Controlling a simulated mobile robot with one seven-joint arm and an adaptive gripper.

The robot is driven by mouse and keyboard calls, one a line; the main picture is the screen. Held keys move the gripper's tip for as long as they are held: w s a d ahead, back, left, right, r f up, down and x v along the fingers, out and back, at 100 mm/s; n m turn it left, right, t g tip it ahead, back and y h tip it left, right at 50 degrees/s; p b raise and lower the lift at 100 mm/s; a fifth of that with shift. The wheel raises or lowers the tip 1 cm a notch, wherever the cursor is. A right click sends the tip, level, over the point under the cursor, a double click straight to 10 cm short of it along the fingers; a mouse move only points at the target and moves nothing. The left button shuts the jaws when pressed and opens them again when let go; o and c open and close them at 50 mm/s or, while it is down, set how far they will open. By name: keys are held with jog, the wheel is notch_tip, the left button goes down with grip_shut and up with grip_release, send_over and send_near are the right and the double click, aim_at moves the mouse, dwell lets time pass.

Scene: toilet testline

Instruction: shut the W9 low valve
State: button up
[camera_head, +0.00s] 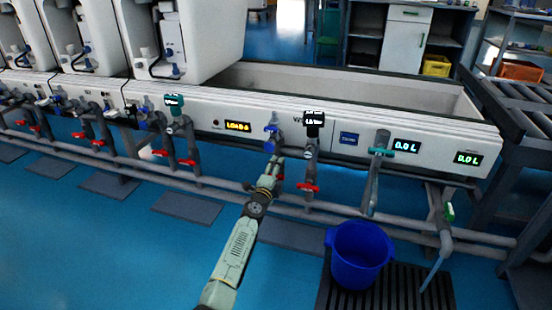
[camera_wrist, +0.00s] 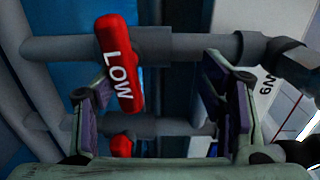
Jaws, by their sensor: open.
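The W9 low valve has a red handle marked LOW (camera_wrist: 118,65) in the wrist view. It lies steeply across a grey pipe (camera_wrist: 70,48), slightly tilted. My gripper (camera_wrist: 155,98) is open, with one finger below and left of the handle and the other well to its right. The handle appears nearer the left finger, and I cannot tell whether they touch. In the head view, my gripper (camera_head: 272,172) is at the pipes below the panel, and a bit of red (camera_head: 280,175) shows beside it, mostly hidden.
A second red handle (camera_wrist: 122,146) shows lower in the wrist view. A label reading W9 (camera_wrist: 267,82) is at the right. A blue bucket (camera_head: 358,258) stands on a floor grate.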

jog(key=shift+t, duration=0.3)
jog(key=r, duration=0.5)
jog(key=shift+w+a+r, duration=0.15)
jog(key=shift+a, duration=0.1)
jog(key=shift+c, duration=0.3)
jog(key=shift+a, duration=0.1)
jog(key=shift+c, duration=0.3)
notch_tip(320, 180, up, 2)
jog(key=shift+a, duration=0.1)
jog(key=shift+d, duration=0.25)
